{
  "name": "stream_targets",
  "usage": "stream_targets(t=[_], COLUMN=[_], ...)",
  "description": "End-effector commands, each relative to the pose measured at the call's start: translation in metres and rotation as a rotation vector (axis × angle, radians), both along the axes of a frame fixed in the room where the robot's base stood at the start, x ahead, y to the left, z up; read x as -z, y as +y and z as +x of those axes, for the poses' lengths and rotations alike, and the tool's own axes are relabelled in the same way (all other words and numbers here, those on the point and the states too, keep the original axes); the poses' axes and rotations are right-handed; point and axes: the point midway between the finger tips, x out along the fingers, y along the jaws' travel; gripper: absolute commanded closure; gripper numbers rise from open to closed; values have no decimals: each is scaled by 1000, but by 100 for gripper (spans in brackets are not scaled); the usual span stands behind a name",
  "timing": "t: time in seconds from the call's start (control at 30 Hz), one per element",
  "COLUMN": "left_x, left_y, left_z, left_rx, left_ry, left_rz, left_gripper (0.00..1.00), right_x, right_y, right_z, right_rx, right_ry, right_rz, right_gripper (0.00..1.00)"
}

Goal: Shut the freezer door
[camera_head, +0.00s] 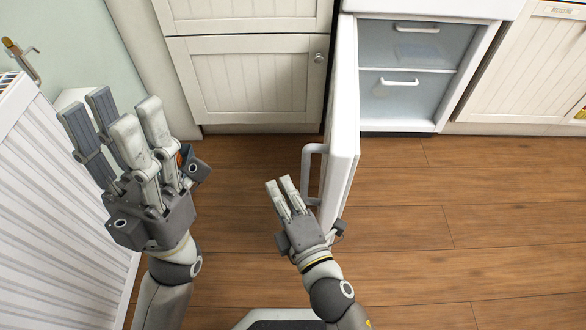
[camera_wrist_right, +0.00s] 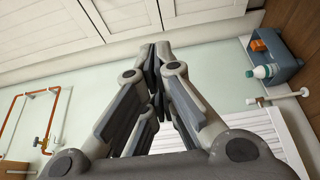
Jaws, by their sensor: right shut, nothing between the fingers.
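The white freezer door (camera_head: 342,120) stands wide open, seen nearly edge-on in the head view, swung out toward me. Its grey-white bar handle (camera_head: 308,172) is on the door's left face. The freezer's inside (camera_head: 410,62) shows drawers with white handles. My right gripper (camera_head: 282,184) is shut and empty, just left of the door's near end and beside the handle; I cannot tell whether it touches. In the right wrist view its fingers (camera_wrist_right: 158,52) meet at their tips, and the door is not seen there. My left gripper (camera_head: 112,112) is open and empty, far left of the door.
Cream cabinets (camera_head: 250,80) stand left of the freezer, with another cabinet (camera_head: 530,65) at its right. A white ribbed radiator (camera_head: 60,210) is close beside my left arm. Wooden floor (camera_head: 450,220) right of the door is clear. The wrist view shows a small shelf with a bottle (camera_wrist_right: 262,71).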

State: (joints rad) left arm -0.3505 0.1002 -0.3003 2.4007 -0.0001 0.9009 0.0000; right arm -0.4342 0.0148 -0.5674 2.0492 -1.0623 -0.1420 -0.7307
Motion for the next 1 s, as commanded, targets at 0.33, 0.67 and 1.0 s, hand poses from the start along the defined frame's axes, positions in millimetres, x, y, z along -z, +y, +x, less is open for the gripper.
stream_targets(t=[0.33,0.67,1.0], left_x=[3,6,6], left_y=[0,0,0], left_z=[0,1,1], left_rx=[0,1,1], left_ry=[1,3,3], left_rz=[0,2,2], left_gripper=[60,60,60], right_x=[2,1,1], right_y=[11,-20,-21], right_z=[46,47,47], right_rx=[0,-1,0], right_ry=[-1,2,2], right_rz=[-4,0,1], right_gripper=[100,100,100])
